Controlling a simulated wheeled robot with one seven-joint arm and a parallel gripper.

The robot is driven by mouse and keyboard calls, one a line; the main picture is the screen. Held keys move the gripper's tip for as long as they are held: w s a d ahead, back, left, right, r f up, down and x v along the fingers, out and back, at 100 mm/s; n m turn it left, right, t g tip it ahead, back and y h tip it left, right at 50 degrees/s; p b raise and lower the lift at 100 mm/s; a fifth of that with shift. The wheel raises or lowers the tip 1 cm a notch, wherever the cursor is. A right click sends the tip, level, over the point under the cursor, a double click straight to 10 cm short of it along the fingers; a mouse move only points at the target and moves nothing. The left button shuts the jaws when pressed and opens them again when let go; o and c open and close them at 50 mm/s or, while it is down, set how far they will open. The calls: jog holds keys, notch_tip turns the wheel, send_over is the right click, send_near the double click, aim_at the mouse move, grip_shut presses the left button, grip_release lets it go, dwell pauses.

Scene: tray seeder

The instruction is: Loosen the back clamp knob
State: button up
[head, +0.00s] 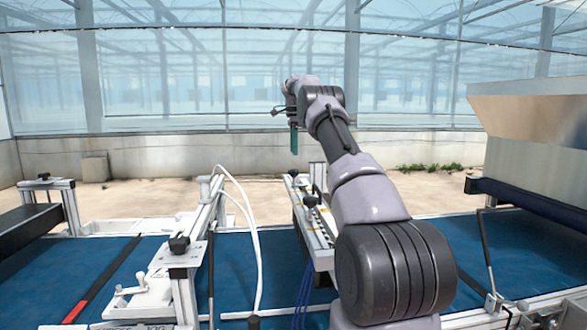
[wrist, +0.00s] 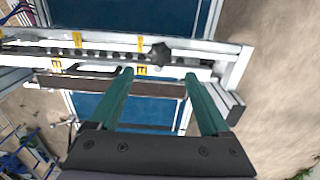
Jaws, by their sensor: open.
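A black star-shaped clamp knob (wrist: 158,55) sits on a pale slotted rail (wrist: 215,50) in the wrist view, near the rail's right end. My gripper (wrist: 158,75) is open and empty, with one green finger to each side of the knob's line. The knob lies just beyond the fingertips in the picture, and contact cannot be told. In the head view my gripper (head: 294,140) points down above the far end of the rail (head: 313,232). Two dark knobs show on that rail, a far one (head: 293,173) and a nearer one (head: 310,201).
A blue belt (head: 120,265) runs under the rails. Another rail with a black knob (head: 179,243) and white hoses (head: 254,235) stand to the left. A large metal hopper (head: 535,120) is at right. Bare floor (wrist: 270,90) lies past the rail's end.

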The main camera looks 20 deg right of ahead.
aim_at(294, 170)
notch_tip(294, 170, down, 8)
jog(key=shift+f, duration=0.1)
dwell(0.4)
grip_shut()
